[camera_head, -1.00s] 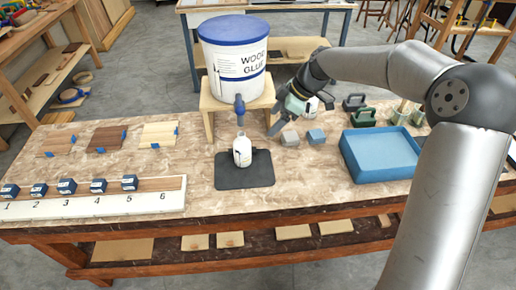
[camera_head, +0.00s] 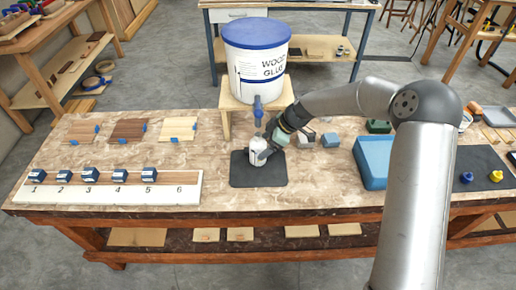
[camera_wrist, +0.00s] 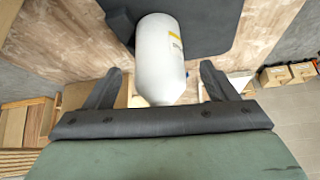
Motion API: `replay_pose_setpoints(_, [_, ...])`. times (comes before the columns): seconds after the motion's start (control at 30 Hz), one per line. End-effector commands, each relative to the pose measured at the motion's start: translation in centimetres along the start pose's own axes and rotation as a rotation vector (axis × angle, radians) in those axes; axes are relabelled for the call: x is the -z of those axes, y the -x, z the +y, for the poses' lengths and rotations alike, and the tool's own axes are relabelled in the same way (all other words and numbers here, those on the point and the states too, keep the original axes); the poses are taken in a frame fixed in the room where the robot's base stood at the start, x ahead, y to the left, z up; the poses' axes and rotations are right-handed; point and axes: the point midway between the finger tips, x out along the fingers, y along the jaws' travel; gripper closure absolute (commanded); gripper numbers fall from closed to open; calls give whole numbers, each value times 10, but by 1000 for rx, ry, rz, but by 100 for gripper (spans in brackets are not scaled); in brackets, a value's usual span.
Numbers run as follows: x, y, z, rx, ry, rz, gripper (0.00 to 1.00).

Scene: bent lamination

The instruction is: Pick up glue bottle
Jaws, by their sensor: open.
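The white glue bottle (camera_head: 256,153) stands on a dark mat (camera_head: 258,178), below the blue tap of the wood glue bucket (camera_head: 256,62). My gripper (camera_head: 268,150) is at the bottle's right side in the head view and partly covers it. In the wrist view the bottle (camera_wrist: 160,58) lies between the two fingers of my gripper (camera_wrist: 155,85), with a gap visible on the right side. The jaws are open. Whether the left finger touches the bottle is hard to tell.
A wooden stand (camera_head: 228,105) holds the bucket just behind the bottle. Small grey and blue blocks (camera_head: 330,140) and a blue tray (camera_head: 373,163) stand to the right. A numbered white board (camera_head: 110,191) with several dark blue boxes is at the left. The front bench area is clear.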

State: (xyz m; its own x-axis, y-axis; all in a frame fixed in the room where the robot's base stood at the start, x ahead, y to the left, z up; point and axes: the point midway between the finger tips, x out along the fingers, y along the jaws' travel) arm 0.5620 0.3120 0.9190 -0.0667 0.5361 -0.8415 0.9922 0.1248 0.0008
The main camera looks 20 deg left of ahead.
Motion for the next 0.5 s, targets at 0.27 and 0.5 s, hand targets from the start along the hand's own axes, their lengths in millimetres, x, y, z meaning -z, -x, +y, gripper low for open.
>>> replay_pose_setpoints(0.27, [2,-34,0,1,0,1,21])
replay_pose_setpoints(0.5, [1,-36,1,0,0,1,21])
